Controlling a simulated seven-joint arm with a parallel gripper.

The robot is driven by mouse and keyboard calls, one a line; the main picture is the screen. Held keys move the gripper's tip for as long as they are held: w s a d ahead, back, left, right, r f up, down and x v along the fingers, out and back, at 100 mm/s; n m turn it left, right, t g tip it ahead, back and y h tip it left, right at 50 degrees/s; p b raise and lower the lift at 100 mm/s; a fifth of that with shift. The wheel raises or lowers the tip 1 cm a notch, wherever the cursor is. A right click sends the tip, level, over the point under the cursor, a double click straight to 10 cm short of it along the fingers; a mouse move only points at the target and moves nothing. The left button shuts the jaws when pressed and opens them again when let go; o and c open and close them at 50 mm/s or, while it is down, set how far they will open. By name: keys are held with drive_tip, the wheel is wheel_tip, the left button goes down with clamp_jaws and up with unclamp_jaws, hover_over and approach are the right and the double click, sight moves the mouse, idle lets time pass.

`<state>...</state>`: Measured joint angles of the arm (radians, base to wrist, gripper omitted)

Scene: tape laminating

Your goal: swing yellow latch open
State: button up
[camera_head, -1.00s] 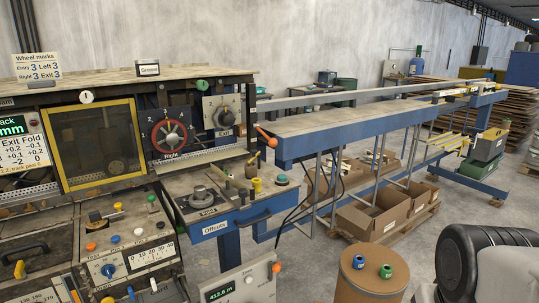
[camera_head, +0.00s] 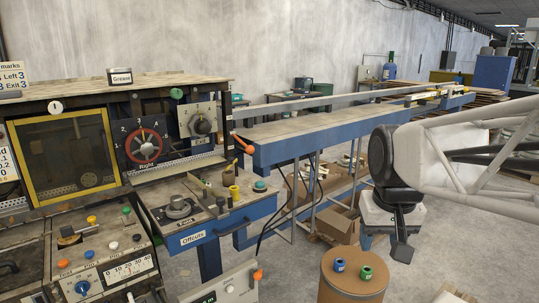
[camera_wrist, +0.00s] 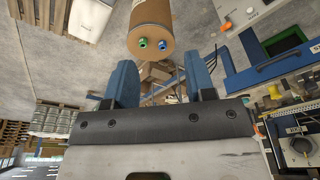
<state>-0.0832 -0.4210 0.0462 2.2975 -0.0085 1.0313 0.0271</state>
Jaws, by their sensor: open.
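My gripper (camera_wrist: 161,82) shows in the wrist view with its two blue fingers wide apart and nothing between them. In the head view my arm reaches in from the right, with its dark end hanging over open floor, well right of the workbench and machine. The yellow-framed door (camera_head: 63,152) stands upright at the left of the machine in the head view and looks shut. A small yellow knob (camera_head: 234,192) stands on the offcuts bench (camera_head: 205,226). My gripper is far from both and touches neither.
A brown drum (camera_head: 350,280) with a blue spool (camera_head: 339,265) and a green spool (camera_head: 366,271) on top stands below my arm. A long blue conveyor table (camera_head: 335,139) runs back to the right. Cardboard boxes lie under it. Orange-tipped levers stick out by the machine.

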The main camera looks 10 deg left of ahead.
drive_tip(key=w+a+r+n, duration=0.1)
drive_tip(key=w+a+r, duration=0.2)
drive_tip(key=w, duration=0.4)
drive_tip(key=w+a+r, duration=0.3)
drive_tip(key=w+a, duration=0.1)
drive_tip(key=w, duration=0.3)
drive_tip(key=n+g, duration=0.2)
drive_tip(key=n, duration=0.1)
hover_over(232, 162)
drive_tip(key=shift+w+a+r, duration=0.15)
drive_tip(key=shift+w+a, duration=0.05)
drive_tip(key=shift+a, duration=0.05)
drive_tip(key=shift+f, duration=3.95)
drive_tip(key=shift+c, duration=0.2)
